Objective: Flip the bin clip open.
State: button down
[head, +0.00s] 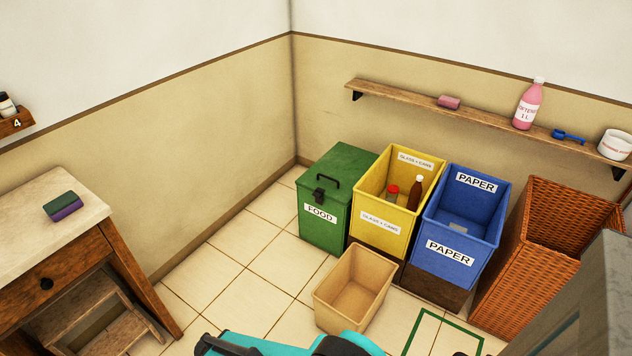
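The green FOOD bin (323,228) stands on the floor by the back corner, left of the other bins. Its green lid (346,163) is down and has a black handle (327,181) on top. The small black bin clip (318,194) sits at the front upper edge, above the FOOD label. It appears closed against the front, but it is small and its exact position is hard to tell. Teal and black parts of my arm show at the bottom edge, well in front of the bin. My gripper's fingertips are not in view.
A yellow bin (376,240) and a blue PAPER bin (455,238) stand right of the green one, then a wicker basket (520,270). An open tan box (340,308) sits on the floor in front. A wooden table (75,240) is at left. Tiled floor between is clear.

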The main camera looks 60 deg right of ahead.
aim_at(319, 192)
jog(key=z, duration=0.05)
jog(key=i, duration=0.8)
jog(key=z, duration=0.7)
jog(key=i, duration=0.8)
jog(key=z, duration=0.5)
